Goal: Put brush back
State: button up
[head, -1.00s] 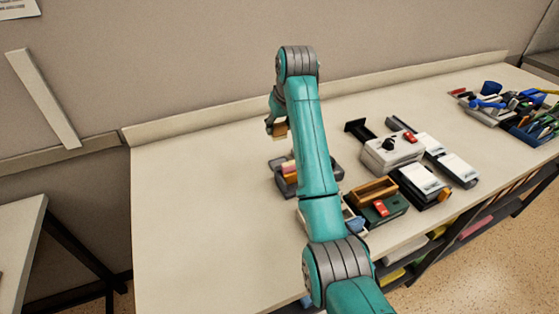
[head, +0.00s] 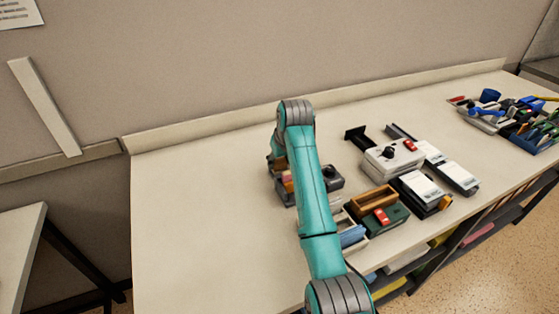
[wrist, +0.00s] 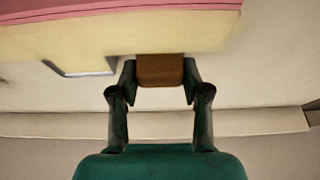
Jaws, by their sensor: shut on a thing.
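My gripper (wrist: 160,76) is shut on a brown block (wrist: 160,68), which I take to be part of the brush. The rest of the brush cannot be made out. In the head view my arm partly hides my gripper (head: 277,160), low at a dark grey holder (head: 333,180) on the counter. A pink and cream slab (wrist: 120,32) fills the top of the wrist view, close to the held block. Pink and orange pieces (head: 286,182) show at the holder's left part. Whether the brush touches the holder is hidden.
A wooden tray (head: 374,200), a green box (head: 393,217) with a red item, and a white device (head: 393,158) stand to the right. White-topped units (head: 423,186) lie beyond them. The counter's left part (head: 200,210) is clear; a wall ledge runs behind.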

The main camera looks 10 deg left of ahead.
jog(key=shift+f, duration=0.1)
jog(key=o, duration=1)
jog(key=v, duration=1.2)
